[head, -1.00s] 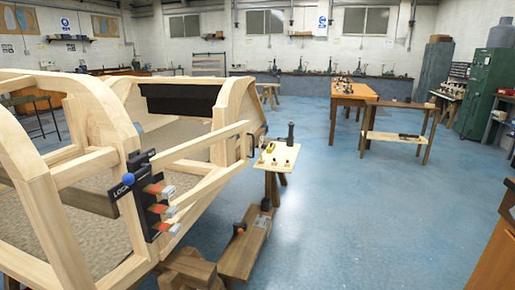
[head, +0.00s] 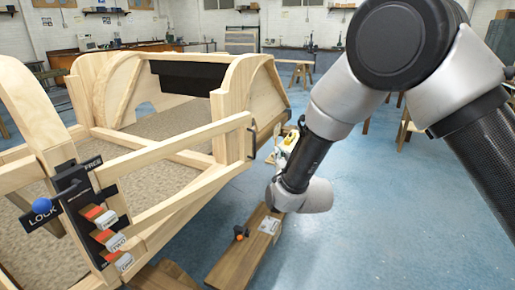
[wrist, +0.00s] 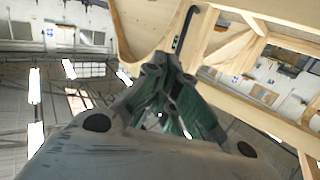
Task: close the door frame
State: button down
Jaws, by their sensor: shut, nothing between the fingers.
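The door frame (head: 185,148) is a pale wooden frame with a diagonal brace, on the near side of the wooden bodyframe (head: 241,85). Its right end carries a black handle (head: 251,142). I cannot tell how far it stands from closed. A black plate with a blue knob (head: 41,205), marked LOCK and FREE, is at the left post. In the wrist view my gripper (wrist: 163,66) is shut and empty, its fingertips just below the black handle (wrist: 186,28) in that picture; contact is not clear. In the head view the gripper's fingers are not clearly visible.
Red-tipped labelled tabs (head: 108,228) sit below the plate. A small table with a yellow item (head: 290,141) is partly hidden by my arm. Blue floor (head: 370,235) is open at right.

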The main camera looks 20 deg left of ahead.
notch_tip(320, 180, down, 2)
jog(key=s+a, duration=0.3)
send_near(254, 143)
jog(key=shift+y, duration=0.3)
jog(key=x, duration=0.7)
jog(key=shift+w+d+f, duration=0.15)
jog(key=shift+d+f, duration=0.05)
jog(key=shift+f, duration=0.2)
jog(key=shift+n, duration=0.3)
